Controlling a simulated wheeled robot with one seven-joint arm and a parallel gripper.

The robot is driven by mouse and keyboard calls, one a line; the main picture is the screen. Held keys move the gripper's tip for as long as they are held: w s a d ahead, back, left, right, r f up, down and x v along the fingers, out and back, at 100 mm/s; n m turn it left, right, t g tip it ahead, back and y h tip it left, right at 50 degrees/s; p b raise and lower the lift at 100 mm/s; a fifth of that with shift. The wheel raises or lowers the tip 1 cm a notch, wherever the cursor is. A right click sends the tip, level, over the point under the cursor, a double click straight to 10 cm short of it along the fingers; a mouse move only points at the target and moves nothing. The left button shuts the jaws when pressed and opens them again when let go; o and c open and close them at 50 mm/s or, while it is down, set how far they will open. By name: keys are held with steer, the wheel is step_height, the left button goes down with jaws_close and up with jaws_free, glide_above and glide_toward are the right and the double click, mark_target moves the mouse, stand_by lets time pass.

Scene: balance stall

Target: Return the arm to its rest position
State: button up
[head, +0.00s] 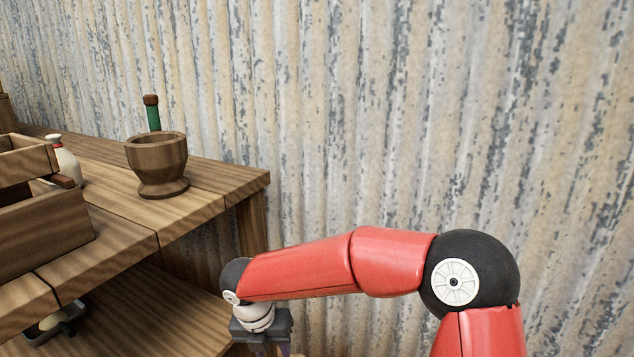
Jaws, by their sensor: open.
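My red arm reaches in from the lower right of the head view, with a bend at a black joint. Its forearm stretches left toward the wooden table (215,185). My gripper (268,350) hangs down at the arm's left end, just right of the table's lower shelf. It is open. Its fingertips are mostly cut off by the bottom edge of the picture, and I see nothing held in it.
A wooden mortar (158,160) stands near the table's right end. A green bottle (153,115), a white bottle (66,162) and a wooden crate (45,235) are also there. A lower shelf (150,310) lies beneath. A corrugated wall (420,120) stands behind.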

steer(key=s+d+r+m+t, duration=0.1)
steer(key=s+d+r+m, duration=0.3)
steer(key=m, duration=0.7)
steer(key=s+d+r+m+t+y, duration=0.1)
steer(key=s+d+r+m, duration=0.3)
steer(key=s+d+m, duration=0.5)
steer(key=s+d+r+m+t, duration=0.1)
steer(key=s+d+r+m, duration=0.3)
steer(key=s+d+m, duration=0.3)
steer(key=shift+d+r+m+t+y, duration=0.35)
steer(key=shift+d+m, duration=2)
steer(key=shift+m, duration=1.65)
